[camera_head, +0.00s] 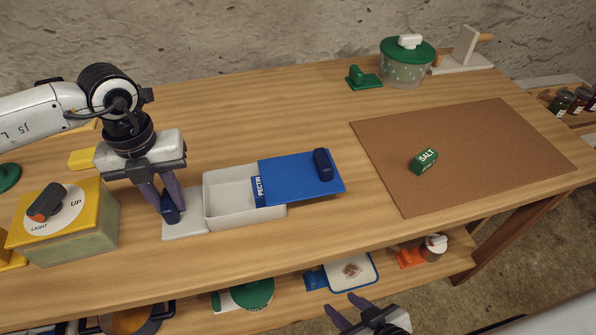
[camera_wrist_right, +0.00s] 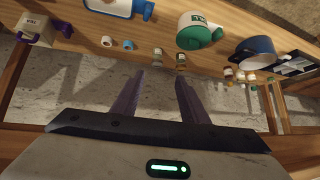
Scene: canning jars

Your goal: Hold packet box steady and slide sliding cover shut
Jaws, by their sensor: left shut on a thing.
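The white packet box (camera_head: 245,218) stands on the table with its left part uncovered and its inside showing. The blue sliding cover (camera_head: 290,185) sticks out to the right of the box, over its right part, with a dark blue knob (camera_head: 322,165) on top. A label reading PECTIN shows at the cover's left edge. My left gripper (camera_head: 169,212) is shut on a blue grip that stands on the pale plate at the box's left side. My right gripper (camera_head: 352,309) is low in front of the table, open and empty; its spread fingers show in the right wrist view (camera_wrist_right: 160,85).
A yellow-topped box with a LIGHT/UP dial (camera_head: 60,215) stands left of my left gripper. A brown mat (camera_head: 470,160) carries a green SALT packet (camera_head: 424,162). A green-lidded pot (camera_head: 407,62) stands behind. A lower shelf (camera_head: 300,295) holds several items near my right gripper.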

